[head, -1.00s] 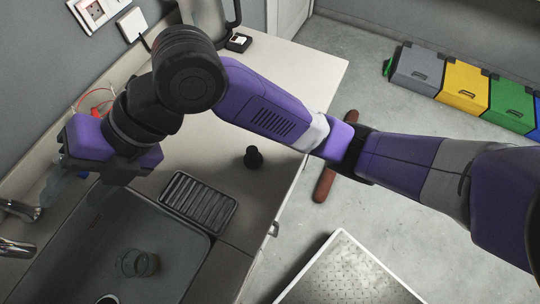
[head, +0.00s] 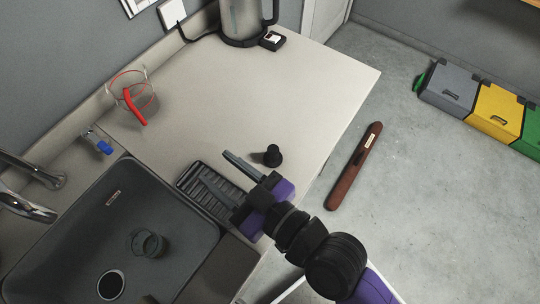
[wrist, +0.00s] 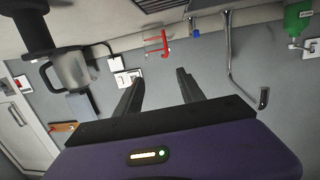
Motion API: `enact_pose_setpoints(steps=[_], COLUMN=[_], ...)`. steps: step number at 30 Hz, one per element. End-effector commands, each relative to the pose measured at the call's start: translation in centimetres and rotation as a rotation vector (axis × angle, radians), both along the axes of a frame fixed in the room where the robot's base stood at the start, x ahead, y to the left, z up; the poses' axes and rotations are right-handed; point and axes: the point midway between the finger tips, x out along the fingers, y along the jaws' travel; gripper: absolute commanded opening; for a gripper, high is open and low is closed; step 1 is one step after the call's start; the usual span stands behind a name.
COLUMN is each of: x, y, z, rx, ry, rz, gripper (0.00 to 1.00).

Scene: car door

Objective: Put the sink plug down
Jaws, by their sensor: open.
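The sink plug (head: 273,155) is a small black piece standing on the pale countertop (head: 330,85), behind the ribbed tray. In the wrist view a large dark shape at the upper left (wrist: 32,32) looks like the plug close up, to the left of the fingers. My gripper (head: 228,168) is open and empty, low over the counter and tray, with the plug beside it and not between its fingers. In the wrist view both fingers (wrist: 158,78) stand apart with nothing between them. The sink (head: 85,225) has a round drain (head: 111,285).
A ribbed black tray (head: 195,180) lies at the sink's edge. A glass (head: 149,244) sits in the sink, below the taps (head: 35,175). A beaker with red pieces (head: 135,98), a blue-ended item (head: 104,147) and a kettle (head: 240,20) stand on the counter. Clear counter lies behind the plug.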

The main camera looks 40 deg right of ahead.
Motion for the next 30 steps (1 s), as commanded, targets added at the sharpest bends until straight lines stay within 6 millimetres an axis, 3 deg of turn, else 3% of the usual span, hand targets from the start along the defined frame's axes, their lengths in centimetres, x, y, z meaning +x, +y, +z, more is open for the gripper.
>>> enact_pose_setpoints(steps=[1,6,12,15,21,30], x=[-2.3,-9.1,-16.0,-18.0,-19.7,-19.7], y=[-1.3,-6.2,-10.6,-11.9,-12.8,-12.8], z=[-1.4,-3.7,-3.5,-2.9,-2.2,-2.2], rx=[0.016,0.038,0.021,0.011,0.003,0.004], ry=[0.04,0.107,0.136,0.138,0.138,0.136], rz=[-0.043,-0.168,-0.225,-0.224,-0.216,-0.216], gripper=[0.46,0.46,0.46,0.46,0.46,0.46])
